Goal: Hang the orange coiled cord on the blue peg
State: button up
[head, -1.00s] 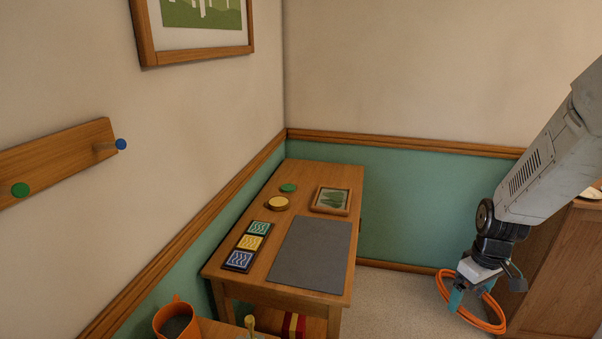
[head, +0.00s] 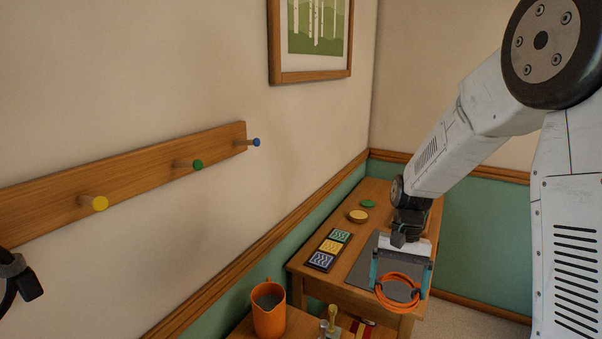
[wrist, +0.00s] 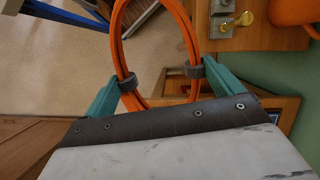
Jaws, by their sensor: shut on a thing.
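The orange coiled cord (head: 398,290) hangs from my gripper (head: 401,284), which is shut on it. The wrist view shows the coil (wrist: 190,40) between the two teal fingers (wrist: 160,90), with grey bands around the cord beside the fingertips. The blue peg (head: 256,142) sticks out at the right end of the wooden rail (head: 140,172) on the left wall. It is bare. My gripper is to the right of the peg and lower in the head view, in front of the small table. The peg is not in the wrist view.
A green peg (head: 197,164) and a yellow peg (head: 99,203) share the rail. A dark object (head: 22,283) shows at the left edge. The wooden table (head: 357,203) holds tiles and discs. An orange mug (head: 269,309) stands at the front. The wall below the blue peg is clear.

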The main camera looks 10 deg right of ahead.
jog(key=w+a+r+m+t+y, duration=0.3)
jog(key=a+r+m+t+y, duration=0.3)
jog(key=a+r+m, duration=0.6)
jog(key=w+a+r+m+t+y, duration=0.2)
jog(key=a+r+m+t+y, duration=0.2)
jog(key=a+r+m+t, duration=0.7)
jog(key=w+a+r+n+g, duration=0.1)
jog(key=w+a+n+g, duration=0.2)
jog(key=w+a, duration=0.3)
jog(key=shift+w+a+r+g, duration=0.25)
jog(key=shift+w+r+g, duration=0.05)
jog(key=shift+w+g, duration=0.1)
dwell(0.4)
jog(key=o, duration=0.8)
